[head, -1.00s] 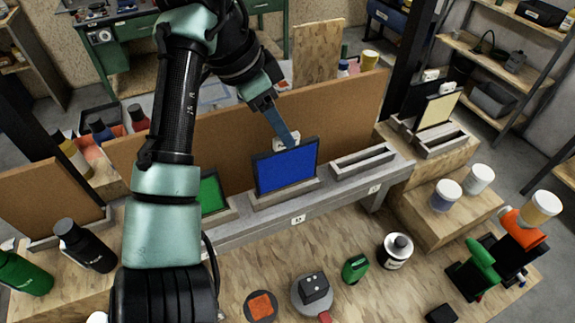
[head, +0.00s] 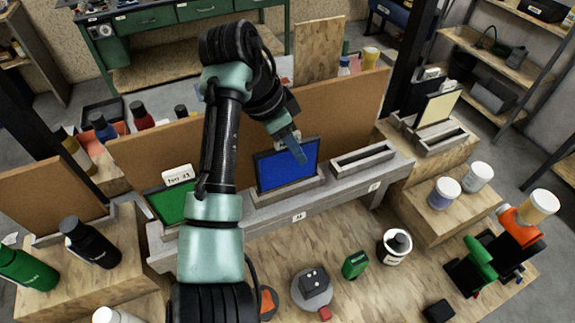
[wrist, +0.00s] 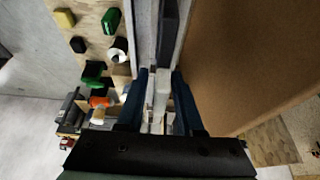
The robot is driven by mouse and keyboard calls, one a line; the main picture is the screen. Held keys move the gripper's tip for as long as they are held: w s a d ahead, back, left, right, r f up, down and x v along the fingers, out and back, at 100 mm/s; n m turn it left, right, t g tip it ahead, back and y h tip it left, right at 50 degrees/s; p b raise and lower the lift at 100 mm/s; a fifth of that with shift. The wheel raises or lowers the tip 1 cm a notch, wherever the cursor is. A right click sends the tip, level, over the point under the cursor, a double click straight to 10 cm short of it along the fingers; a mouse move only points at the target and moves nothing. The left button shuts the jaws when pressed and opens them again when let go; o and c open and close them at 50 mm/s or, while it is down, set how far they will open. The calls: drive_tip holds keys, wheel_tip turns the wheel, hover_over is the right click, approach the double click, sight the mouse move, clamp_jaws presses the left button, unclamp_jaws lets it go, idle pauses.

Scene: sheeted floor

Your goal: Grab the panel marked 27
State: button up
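A blue panel (head: 287,166) in a dark frame stands upright in a grey slotted holder on the long ledge. Its white tag is mostly hidden behind my gripper, so its number cannot be read. A green panel (head: 172,203) stands to its left, partly behind my arm; its white tag (head: 178,175) is too small to read surely. A pale yellow panel (head: 438,107) stands at the right. My gripper (head: 299,155) is at the blue panel's upper edge. In the wrist view its two fingers (wrist: 161,100) are apart, with a dark panel edge (wrist: 168,35) just beyond them.
A brown board (head: 345,115) stands close behind the panels. An empty slotted holder (head: 363,160) is to the right. Jars, a clamp and a green block (head: 355,264) sit on the wooden table in front. The space above the empty holder is free.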

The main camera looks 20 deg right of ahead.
clamp_jaws()
drive_tip(key=shift+r, duration=0.1)
idle(1.0)
